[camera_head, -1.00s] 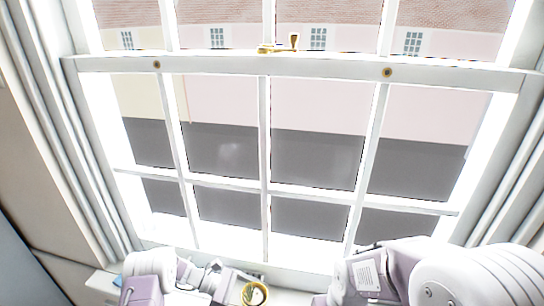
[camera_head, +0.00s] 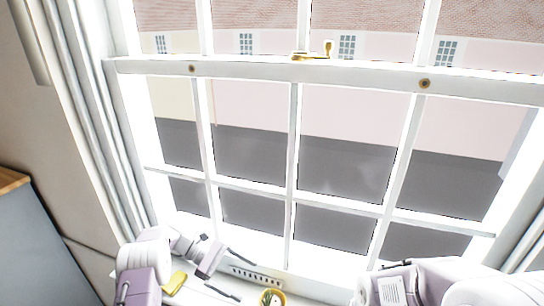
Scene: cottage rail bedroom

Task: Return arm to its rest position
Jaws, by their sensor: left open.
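My left arm comes in from the lower left, and its gripper (camera_head: 232,274) is open and empty. Its two dark fingers are spread apart over the white window sill, to the left of a yellow pot (camera_head: 270,298) cut by the bottom edge. My right arm (camera_head: 400,285) shows at the lower right as white and lilac links. Its gripper is out of view.
A white sash window (camera_head: 295,150) fills most of the view, with a brass latch (camera_head: 328,50) on its meeting rail. A yellow object (camera_head: 175,283) lies on the sill by my left arm. A grey cabinet with a wooden top (camera_head: 12,181) stands at far left.

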